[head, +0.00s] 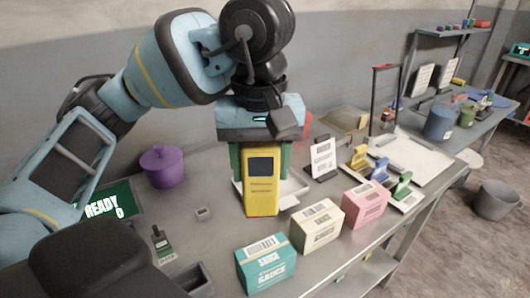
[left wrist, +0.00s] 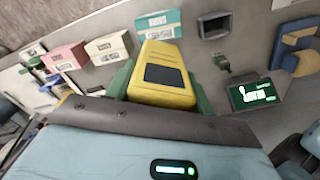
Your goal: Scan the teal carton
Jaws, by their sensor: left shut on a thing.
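My left gripper (head: 262,160) is shut on a yellow scanner (head: 262,200) with a dark screen, its green fingers on either side. The scanner is upright above the table, behind the cartons; I cannot tell if its lower end touches anything. In the left wrist view the scanner (left wrist: 165,75) sits between the fingers. The teal carton (head: 266,264) stands at the table's front edge, with a barcode on its top. It shows beyond the scanner in the left wrist view (left wrist: 158,24). The two are apart. My right gripper is not in view.
A cream carton (head: 316,228) and a pink carton (head: 365,204) stand right of the teal one. A display reading READY (head: 104,207), a purple pot (head: 162,166) and a dark open holder (head: 195,280) are to the left. A sign (head: 323,160) and colored stamp-like items stand behind.

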